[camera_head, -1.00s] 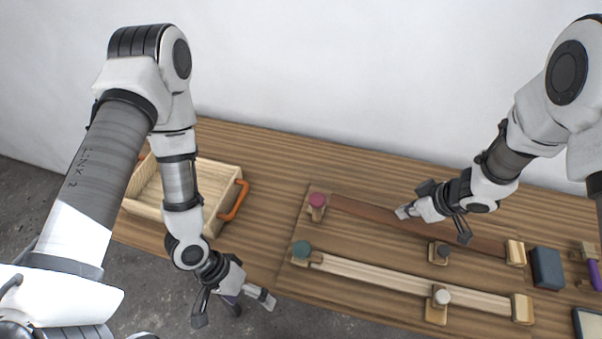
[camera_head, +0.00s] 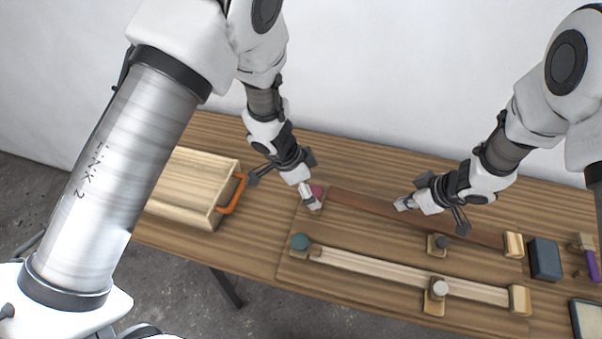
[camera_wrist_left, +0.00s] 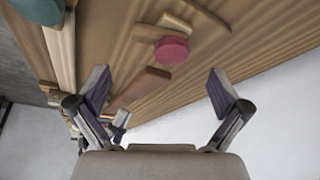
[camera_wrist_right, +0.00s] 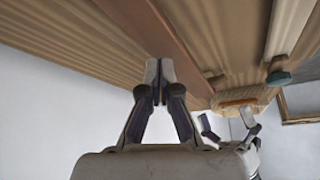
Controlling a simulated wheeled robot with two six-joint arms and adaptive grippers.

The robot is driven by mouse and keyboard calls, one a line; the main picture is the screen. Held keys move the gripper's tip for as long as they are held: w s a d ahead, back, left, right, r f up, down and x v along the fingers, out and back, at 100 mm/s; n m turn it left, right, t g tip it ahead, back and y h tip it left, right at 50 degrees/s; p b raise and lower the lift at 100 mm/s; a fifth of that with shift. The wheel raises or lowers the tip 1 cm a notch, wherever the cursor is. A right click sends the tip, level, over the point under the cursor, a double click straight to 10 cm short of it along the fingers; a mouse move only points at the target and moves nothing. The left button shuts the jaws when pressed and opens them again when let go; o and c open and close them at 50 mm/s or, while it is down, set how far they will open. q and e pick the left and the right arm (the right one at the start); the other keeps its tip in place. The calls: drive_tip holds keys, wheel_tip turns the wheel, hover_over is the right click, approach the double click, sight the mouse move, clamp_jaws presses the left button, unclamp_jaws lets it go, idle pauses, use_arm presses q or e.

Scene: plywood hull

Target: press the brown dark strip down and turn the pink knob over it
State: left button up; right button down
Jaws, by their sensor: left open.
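The brown dark strip (camera_head: 362,206) lies along the back of the board, between the pink knob and a light wood block (camera_head: 513,245). It also shows in the left wrist view (camera_wrist_left: 146,86) and the right wrist view (camera_wrist_right: 150,28). The pink knob (camera_head: 317,191) stands at the strip's left end, partly hidden by my left gripper (camera_head: 285,192). In the left wrist view the knob (camera_wrist_left: 171,50) is ahead of the open, empty fingers, apart from them. My right gripper (camera_head: 402,205) has its fingers together at the strip; contact is hard to tell.
A pale strip (camera_head: 400,273) lies in front, with a teal knob (camera_head: 300,242) and a white knob (camera_head: 440,287). A dark knob (camera_head: 441,242) stands between the strips. A wooden tray (camera_head: 205,217) with orange handles is left; a dark blue block (camera_head: 546,260) is right.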

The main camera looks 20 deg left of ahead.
sight(316, 196)
use_arm(q)
drive_tip(key=x, duration=0.5)
drive_tip(key=shift+f, duration=0.15)
drive_tip(key=shift+s, duration=0.15)
drive_tip(key=c, duration=1.2)
use_arm(e)
drive_tip(key=shift+s, duration=0.1)
drive_tip(key=shift+f, duration=0.1)
use_arm(q)
drive_tip(key=shift+s+f, duration=0.1)
use_arm(e)
drive_tip(key=shift+f, duration=0.6)
drive_tip(key=shift+f, duration=0.2)
